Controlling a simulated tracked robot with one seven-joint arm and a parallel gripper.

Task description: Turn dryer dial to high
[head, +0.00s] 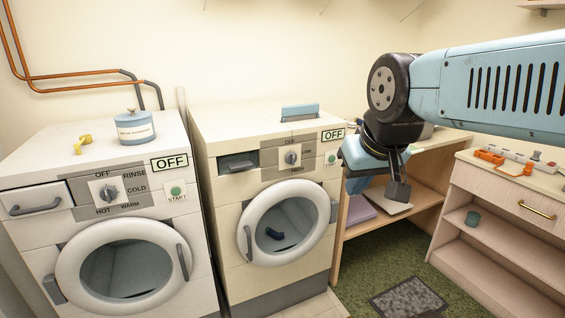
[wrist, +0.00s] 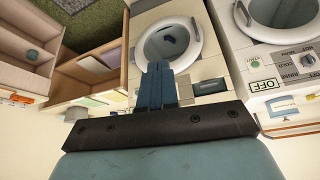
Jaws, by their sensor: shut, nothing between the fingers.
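The dryer (head: 215,190) is the cream machine on the right, with a round glass door. Its dial (head: 291,157) sits on a grey panel (head: 270,158) with OFF above it; the pointer looks roughly upright, towards OFF. The other labels are too small to read. My gripper (head: 397,190) is shut and empty, to the right of the dryer and apart from the dial. In the wrist view, the closed fingers (wrist: 157,82) overlap the dryer's front (wrist: 140,28), and I cannot make out the dial there.
A dark blue item (head: 273,233) lies inside the dryer drum. A wooden shelf desk (head: 420,205) and a drawer unit (head: 500,185) stand right.

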